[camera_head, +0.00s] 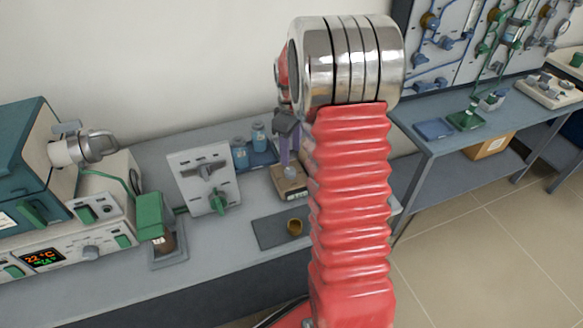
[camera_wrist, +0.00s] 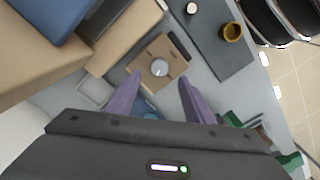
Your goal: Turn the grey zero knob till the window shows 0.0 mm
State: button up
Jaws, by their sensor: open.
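The grey zero knob (camera_wrist: 158,69) is a round dial with a pale mark, on top of a small tan instrument (camera_wrist: 147,84). The instrument also shows in the head view (camera_head: 289,187), standing on the bench, with a dark window on its front face whose reading is too small to make out. My gripper (camera_wrist: 160,77) has purple fingers and is open, with one fingertip on each side of the knob as seen from the wrist. In the head view my gripper (camera_head: 289,150) is above the instrument. I cannot tell the exact gap, and nothing is between the fingers except the knob below.
A dark mat (camera_head: 270,232) with a mustard cup (camera_head: 294,227) lies in front of the instrument. Blue-lidded jars (camera_head: 240,153) stand behind left. A white panel with a green knob (camera_head: 203,178) stands left, beside the furnace (camera_head: 30,150). Bare bench lies around the mat.

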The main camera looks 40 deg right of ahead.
aim_at(291, 170)
notch_tip(291, 170, down, 8)
jog(key=shift+f, duration=0.1)
dwell(0.4)
jog(key=c, duration=1)
jog(key=shift+d, duration=0.15)
jog(key=shift+c, duration=0.2)
